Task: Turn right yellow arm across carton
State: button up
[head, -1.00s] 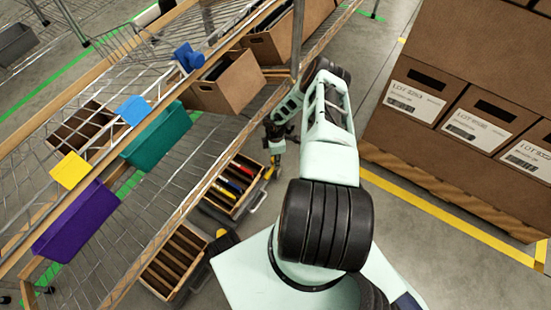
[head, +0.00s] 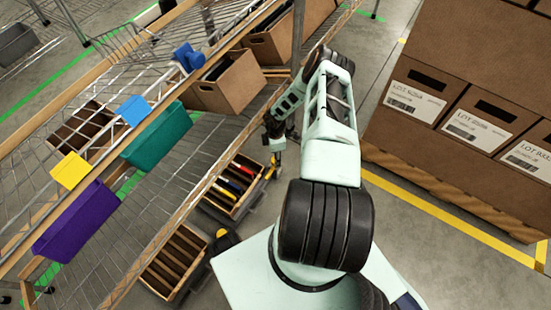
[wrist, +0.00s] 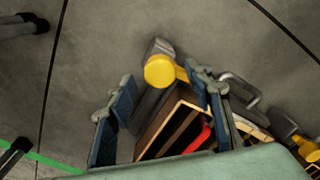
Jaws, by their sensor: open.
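The nearer-to-gripper carton (head: 214,205) is an open wooden box with dividers and coloured pieces inside, low beside the rack in the head view. In the wrist view its divided inside (wrist: 160,133) shows tilted, with a red piece. A yellow arm with a round end (wrist: 160,70) is at the carton's upper edge; a small bit of yellow (head: 270,172) shows in the head view. My gripper (wrist: 161,76) is open, its two dark blue fingers on either side of the yellow arm, contact unclear. In the head view my gripper (head: 277,147) is small and partly hidden.
A second divided carton (head: 150,279) with a yellow-and-black part (head: 225,240) stands below left. A wire rack (head: 150,230) with coloured bins stands left. Stacked brown boxes (head: 450,100) stand right. Another yellow part (wrist: 307,150) is at the wrist view's right edge.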

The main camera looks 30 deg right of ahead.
notch_tip(320, 180, up, 10)
jog(key=shift+f, duration=0.2)
dwell(0.6)
